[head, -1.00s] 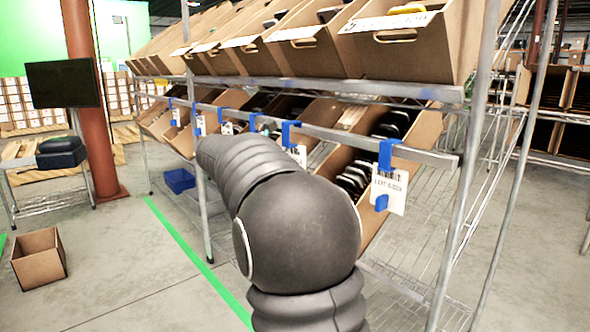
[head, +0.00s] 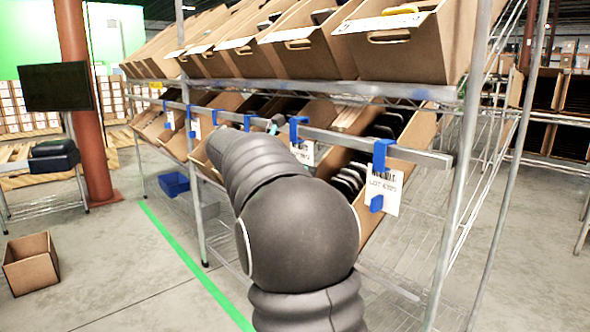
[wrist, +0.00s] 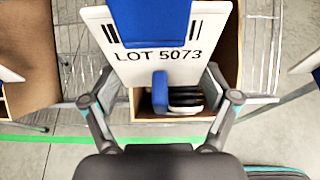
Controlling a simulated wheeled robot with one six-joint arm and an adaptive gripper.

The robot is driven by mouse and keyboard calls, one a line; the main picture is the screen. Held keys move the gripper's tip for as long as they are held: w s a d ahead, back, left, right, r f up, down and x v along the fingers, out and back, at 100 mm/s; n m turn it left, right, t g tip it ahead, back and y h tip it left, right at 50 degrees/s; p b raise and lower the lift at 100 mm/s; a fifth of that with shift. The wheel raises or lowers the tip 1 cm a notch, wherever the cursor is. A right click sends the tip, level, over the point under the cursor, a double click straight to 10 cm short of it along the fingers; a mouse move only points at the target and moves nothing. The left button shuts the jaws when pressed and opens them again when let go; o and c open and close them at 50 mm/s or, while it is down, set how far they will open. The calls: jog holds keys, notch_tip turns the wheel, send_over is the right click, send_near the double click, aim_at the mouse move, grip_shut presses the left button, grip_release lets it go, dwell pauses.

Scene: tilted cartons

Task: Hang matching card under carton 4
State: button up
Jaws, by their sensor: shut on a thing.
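A white card (wrist: 140,68) reading LOT 5073 fills the upper middle of the wrist view. A blue hook (wrist: 150,20) covers its top, and a blue tab (wrist: 160,92) stands at its lower edge. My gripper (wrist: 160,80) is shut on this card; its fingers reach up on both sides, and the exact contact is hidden. Behind the card is an open carton (wrist: 228,45) with dark and white items. In the head view my gripper (head: 273,123) is near the rail (head: 340,138), mostly hidden by my arm. I cannot tell which carton is number 4.
Other cards hang from blue hooks along the rail, one at right (head: 384,188) and one (head: 304,152) nearer my gripper. Tilted cartons fill the shelf above (head: 395,55) and the level behind the rail. A steel post (head: 455,180) stands at right.

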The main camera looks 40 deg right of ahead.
jog(key=shift+w+d+f+b, duration=0.15)
jog(key=shift+d+b, duration=0.15)
jog(key=shift+d, duration=1.25)
jog(key=shift+f, duration=0.55)
jog(key=shift+f, duration=0.15)
jog(key=o, duration=0.9)
jog(key=shift+c, duration=0.2)
jog(key=shift+a, duration=0.1)
jog(key=w+v, duration=0.1)
jog(key=v, duration=1)
jog(key=shift+s+a, duration=0.4)
jog(key=shift+s, duration=0.1)
